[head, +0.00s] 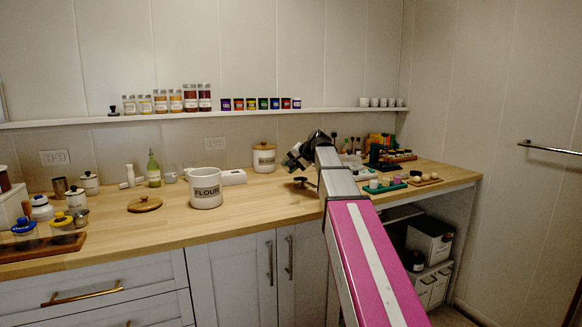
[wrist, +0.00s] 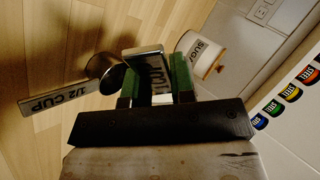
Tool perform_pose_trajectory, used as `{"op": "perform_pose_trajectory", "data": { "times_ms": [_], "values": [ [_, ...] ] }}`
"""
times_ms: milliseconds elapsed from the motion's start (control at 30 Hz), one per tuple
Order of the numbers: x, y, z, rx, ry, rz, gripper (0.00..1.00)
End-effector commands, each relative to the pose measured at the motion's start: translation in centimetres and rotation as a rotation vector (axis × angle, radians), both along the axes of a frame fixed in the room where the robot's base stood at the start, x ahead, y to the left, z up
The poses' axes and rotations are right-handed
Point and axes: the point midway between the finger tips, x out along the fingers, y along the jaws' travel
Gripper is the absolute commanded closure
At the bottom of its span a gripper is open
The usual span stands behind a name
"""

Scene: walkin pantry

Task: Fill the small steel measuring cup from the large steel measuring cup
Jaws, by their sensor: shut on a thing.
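My gripper (wrist: 155,78) has green finger pads and is shut on the steel handle of the large measuring cup (wrist: 148,62). The handle's lettering is only partly legible; the cup's bowl and any contents are hidden in the wrist view. In the head view my gripper (head: 296,163) is low over the counter, and the cups are too small to tell apart.
The sugar canister (wrist: 200,55) stands close beyond my gripper. The flour canister (head: 205,190) and a round wooden lid (head: 145,204) are to the left on the counter (head: 250,205). Trays of small items (head: 385,186) lie right of my arm. A wall shelf (head: 350,109) runs above.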

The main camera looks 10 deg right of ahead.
Motion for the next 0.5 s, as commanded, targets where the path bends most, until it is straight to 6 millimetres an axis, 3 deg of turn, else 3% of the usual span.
{"op": "perform_pose_trajectory", "data": {
  "times_ms": [500],
  "values": [
    [-0.02, -0.13, 0.02, 0.051, -0.017, -0.001, 1.00]
  ]
}}
